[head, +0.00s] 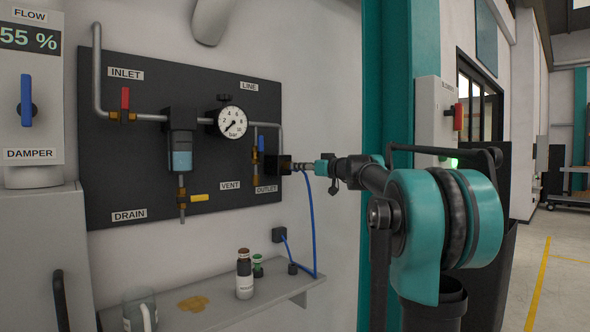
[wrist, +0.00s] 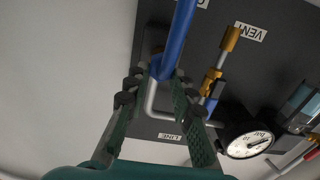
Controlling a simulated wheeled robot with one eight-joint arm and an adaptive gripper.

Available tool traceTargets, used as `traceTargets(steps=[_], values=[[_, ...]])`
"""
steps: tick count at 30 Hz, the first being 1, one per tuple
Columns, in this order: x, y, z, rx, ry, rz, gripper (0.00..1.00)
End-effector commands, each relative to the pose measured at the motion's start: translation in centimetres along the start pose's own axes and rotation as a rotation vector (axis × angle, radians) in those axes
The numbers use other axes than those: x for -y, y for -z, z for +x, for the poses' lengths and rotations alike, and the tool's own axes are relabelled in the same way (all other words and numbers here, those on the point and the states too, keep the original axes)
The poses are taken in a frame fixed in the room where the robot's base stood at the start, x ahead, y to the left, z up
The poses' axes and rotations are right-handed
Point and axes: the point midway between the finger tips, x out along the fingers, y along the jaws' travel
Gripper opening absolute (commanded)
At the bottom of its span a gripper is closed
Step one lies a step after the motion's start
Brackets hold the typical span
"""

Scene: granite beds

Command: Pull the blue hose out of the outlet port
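The blue hose (head: 312,225) hangs from the outlet port (head: 283,166) at the panel's right edge and loops down to a dark block on the wall. In the wrist view the blue hose (wrist: 178,40) comes down from the top to between my fingertips. My gripper (head: 318,168) points left at the port, level with it. In the wrist view my gripper (wrist: 160,84) has its two fingers on either side of the hose end, with a narrow gap seeming to show beside it. The hose's plug is largely hidden by the hose and fingertips.
The dark panel (head: 140,172) carries pipes, a gauge (head: 232,121), a red-handled inlet valve (head: 125,98) and a yellow-handled drain valve (head: 199,198). A teal post (head: 385,60) stands behind my arm.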

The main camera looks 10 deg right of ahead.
Motion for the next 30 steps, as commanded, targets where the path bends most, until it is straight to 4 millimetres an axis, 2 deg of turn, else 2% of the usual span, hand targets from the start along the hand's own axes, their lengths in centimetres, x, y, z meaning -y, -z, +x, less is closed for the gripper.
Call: traceTargets(steps=[1,3,17,30], values=[[0.0,0.0,0.0,0.0,0.0,0.0,0.07],[0.0,0.0,0.0,0.0,0.0,0.0,0.0],[0.0,0.01,-0.04,0.0,0.0,0.0,0.0],[-0.03,0.01,-0.92,0.0,-0.001,0.0,0.0]])
